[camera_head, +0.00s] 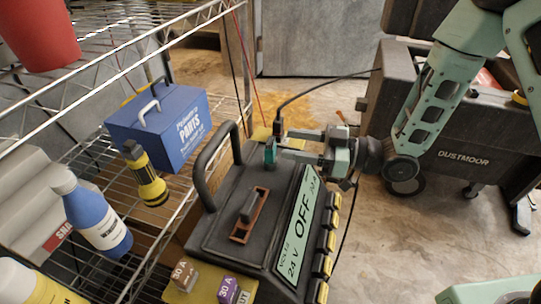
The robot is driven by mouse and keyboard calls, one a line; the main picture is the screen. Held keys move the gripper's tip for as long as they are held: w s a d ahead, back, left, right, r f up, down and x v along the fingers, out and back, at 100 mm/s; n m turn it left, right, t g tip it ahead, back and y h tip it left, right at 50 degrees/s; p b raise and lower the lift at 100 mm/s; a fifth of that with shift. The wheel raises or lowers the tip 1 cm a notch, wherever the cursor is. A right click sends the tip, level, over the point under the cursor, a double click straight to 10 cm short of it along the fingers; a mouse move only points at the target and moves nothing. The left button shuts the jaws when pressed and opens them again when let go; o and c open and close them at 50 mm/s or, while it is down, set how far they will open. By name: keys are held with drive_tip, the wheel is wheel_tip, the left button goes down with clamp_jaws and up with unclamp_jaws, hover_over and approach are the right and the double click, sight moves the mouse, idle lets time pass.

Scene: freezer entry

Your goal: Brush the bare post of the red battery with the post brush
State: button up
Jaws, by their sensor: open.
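My gripper (284,146) reaches in from the right, over the far end of a black charger box (225,225). Its two grey fingers point left and stand apart. A small teal piece (270,153) is at the fingertips; I cannot tell whether it touches them. A black upright piece (278,124) with a cable stands just behind. A bit of red (487,78) shows in the dark machine marked DUSTMOOR (460,140), behind my arm; I cannot tell whether it is the red battery. I cannot make out the post brush or a bare post.
A wire shelf (185,215) at left holds a blue PARTS box (180,125), a yellow-black flashlight (150,185) and a blue bottle (95,215). The charger's raised handle (205,165) stands left of my gripper. A black cable (325,84) crosses behind.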

sight(274, 142)
drive_tip(key=shift+b+x, duration=0.55)
drive_tip(key=shift+x, duration=2.5)
drive_tip(key=shift+f, duration=0.2)
drive_tip(key=c, duration=1.1)
